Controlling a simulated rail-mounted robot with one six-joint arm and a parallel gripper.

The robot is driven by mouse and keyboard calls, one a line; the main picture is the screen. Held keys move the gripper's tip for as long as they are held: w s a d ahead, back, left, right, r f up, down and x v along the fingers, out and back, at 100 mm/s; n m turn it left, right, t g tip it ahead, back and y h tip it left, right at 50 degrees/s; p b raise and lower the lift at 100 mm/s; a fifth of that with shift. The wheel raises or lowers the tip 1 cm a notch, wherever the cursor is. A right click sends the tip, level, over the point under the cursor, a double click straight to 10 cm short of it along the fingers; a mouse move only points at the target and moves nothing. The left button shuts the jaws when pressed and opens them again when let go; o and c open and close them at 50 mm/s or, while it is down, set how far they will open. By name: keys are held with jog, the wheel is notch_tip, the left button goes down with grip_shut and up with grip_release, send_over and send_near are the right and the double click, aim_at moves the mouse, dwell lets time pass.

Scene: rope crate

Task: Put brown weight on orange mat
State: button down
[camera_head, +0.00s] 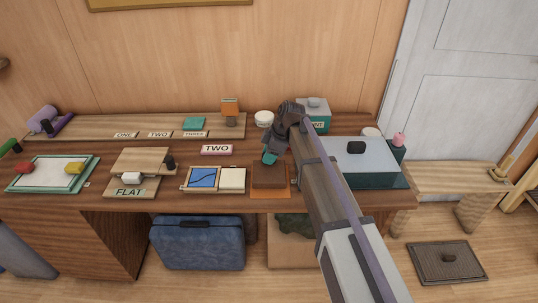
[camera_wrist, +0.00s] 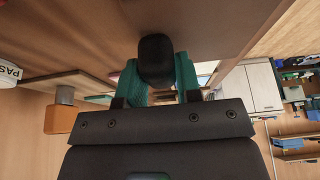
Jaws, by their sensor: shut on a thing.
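The brown weight (camera_head: 268,176) is a flat block over the orange mat (camera_head: 270,195), whose front edge shows below it. I cannot tell whether the weight rests on the mat or hangs just above it. My gripper (camera_head: 270,158) is above the weight with its teal fingers pointing down. In the wrist view, my gripper (camera_wrist: 156,78) is shut on a black knob (camera_wrist: 156,58) against the brown weight (camera_wrist: 205,25). The knob is hidden by the fingers in the head view.
Left of the mat lie a blue and cream panel pair (camera_head: 203,179) and a FLAT board (camera_head: 130,192). To the right stands a blue-grey box (camera_head: 360,176) with a black knob on its lid. A pink TWO sign (camera_head: 216,149) lies behind. My arm hides some of the table.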

jog(key=shift+f+b, duration=0.5)
dwell(0.3)
jog(key=c, duration=0.7)
grip_release()
jog(key=shift+r, duration=0.15)
jog(key=p+v, duration=1)
jog(key=shift+d+r, duration=0.2)
jog(key=shift+d, duration=0.05)
